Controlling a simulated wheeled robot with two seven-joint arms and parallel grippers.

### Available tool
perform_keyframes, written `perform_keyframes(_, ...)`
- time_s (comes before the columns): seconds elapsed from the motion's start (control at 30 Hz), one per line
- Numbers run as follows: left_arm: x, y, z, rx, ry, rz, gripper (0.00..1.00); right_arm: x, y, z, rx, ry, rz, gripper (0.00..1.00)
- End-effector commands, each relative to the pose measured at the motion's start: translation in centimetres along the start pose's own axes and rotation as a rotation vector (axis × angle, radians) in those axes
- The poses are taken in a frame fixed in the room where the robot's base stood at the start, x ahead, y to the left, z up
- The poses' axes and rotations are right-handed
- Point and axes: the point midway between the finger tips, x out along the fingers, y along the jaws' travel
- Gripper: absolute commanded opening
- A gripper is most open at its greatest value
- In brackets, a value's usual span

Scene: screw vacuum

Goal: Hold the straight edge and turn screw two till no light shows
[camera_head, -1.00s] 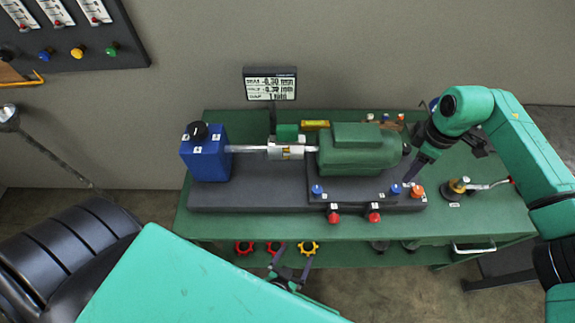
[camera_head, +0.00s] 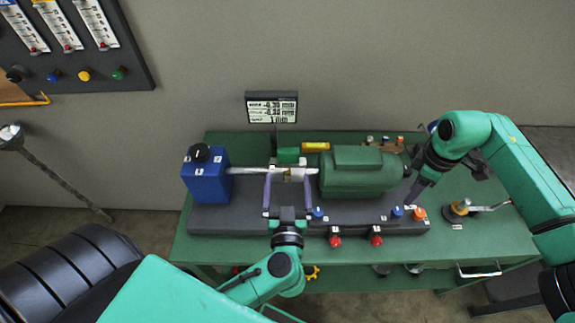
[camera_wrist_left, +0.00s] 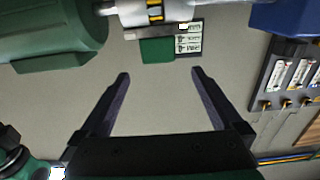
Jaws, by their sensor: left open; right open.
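The grey shaft coupling (camera_head: 290,174) sits between the blue box (camera_head: 206,178) and the green motor (camera_head: 355,172). A green block (camera_head: 288,155) shows just behind it, and a yellow bar (camera_head: 316,146) lies farther back; I cannot tell which is the straight edge. My left gripper (camera_head: 288,180) is open and empty, its fingers on either side of the coupling in the head view. In the left wrist view the open fingers (camera_wrist_left: 160,74) point toward the green block (camera_wrist_left: 158,50). Screw labels are unreadable.
A readout display (camera_head: 271,108) stands behind the bench. Another blue knob (camera_head: 318,212) and red knobs (camera_head: 335,241) line the dark base's front. A brass-and-lever tool (camera_head: 462,207) stands on the green bench (camera_head: 490,235) at right. A gauge panel (camera_head: 75,50) hangs at left.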

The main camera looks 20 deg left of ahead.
Motion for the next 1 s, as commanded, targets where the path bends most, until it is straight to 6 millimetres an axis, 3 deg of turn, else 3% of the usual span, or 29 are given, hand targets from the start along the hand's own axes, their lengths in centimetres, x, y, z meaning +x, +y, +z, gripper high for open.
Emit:
perform_keyframes(0.3,7.8,0.0,-0.1,-0.002,0.004,0.000,1.00,0.0,0.0,0.0,0.000,0.000,0.000,0.50)
perform_keyframes(0.5,11.7,0.1,-0.1,-0.001,0.002,0.000,1.00,0.0,0.0,0.0,0.000,0.000,0.000,0.50)
perform_keyframes(0.63,12.7,0.1,0.0,-0.003,-0.001,0.002,1.00,0.0,0.0,0.0,0.000,0.000,0.000,0.50)
perform_keyframes(0.87,12.9,0.1,0.0,-0.003,-0.001,0.002,1.00,0.0,0.0,0.0,0.000,0.000,0.000,0.50)
perform_keyframes(1.0,12.8,0.1,0.0,-0.003,-0.001,0.002,0.50,0.0,0.0,0.0,0.000,0.000,0.000,0.50)
